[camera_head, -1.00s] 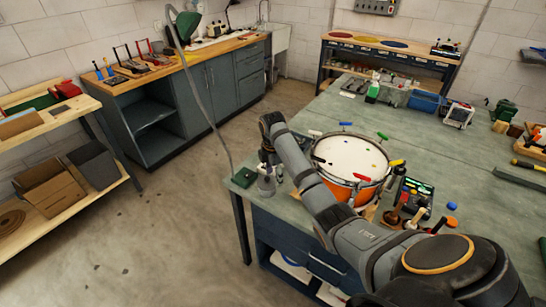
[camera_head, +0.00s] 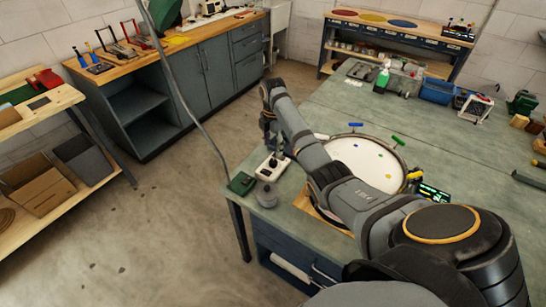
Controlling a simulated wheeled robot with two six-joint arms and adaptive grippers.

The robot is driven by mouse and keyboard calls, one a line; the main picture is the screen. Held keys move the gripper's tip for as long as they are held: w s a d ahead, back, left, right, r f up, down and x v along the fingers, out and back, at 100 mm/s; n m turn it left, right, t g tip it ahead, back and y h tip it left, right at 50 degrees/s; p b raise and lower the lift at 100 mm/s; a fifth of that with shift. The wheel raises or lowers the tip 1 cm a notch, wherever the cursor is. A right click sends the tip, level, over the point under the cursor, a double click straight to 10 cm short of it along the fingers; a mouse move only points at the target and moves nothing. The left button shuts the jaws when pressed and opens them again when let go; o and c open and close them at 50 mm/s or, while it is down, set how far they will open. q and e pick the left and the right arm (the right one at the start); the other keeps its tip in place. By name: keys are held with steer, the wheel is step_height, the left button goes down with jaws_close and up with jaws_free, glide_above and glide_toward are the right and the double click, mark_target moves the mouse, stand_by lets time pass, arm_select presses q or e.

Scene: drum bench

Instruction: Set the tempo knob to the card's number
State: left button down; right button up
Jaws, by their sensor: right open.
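A small pale box with a dark knob on top (camera_head: 272,167) stands near the left corner of the green-topped bench (camera_head: 325,110). It is probably the tempo unit; its markings are too small to read. My right arm reaches across the bench from the lower right. My right gripper (camera_head: 271,143) points down just above and behind the pale box, open and empty. Whether its fingers touch the knob I cannot tell. I cannot make out a number card. My left gripper is not in view.
A drum with a white head (camera_head: 370,160) stands behind my right arm, partly hidden by it. A green box (camera_head: 242,183) and a grey round piece (camera_head: 266,196) sit close to the pale box at the bench edge.

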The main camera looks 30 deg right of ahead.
glide_above(273, 161)
step_height(273, 161, down, 4)
steer(key=shift+s+f, duration=0.1)
step_height(273, 161, down, 4)
steer(key=shift+f+p, duration=0.1)
steer(key=shift+p, duration=0.25)
steer(key=shift+c, duration=1.2)
steer(key=c, duration=0.9)
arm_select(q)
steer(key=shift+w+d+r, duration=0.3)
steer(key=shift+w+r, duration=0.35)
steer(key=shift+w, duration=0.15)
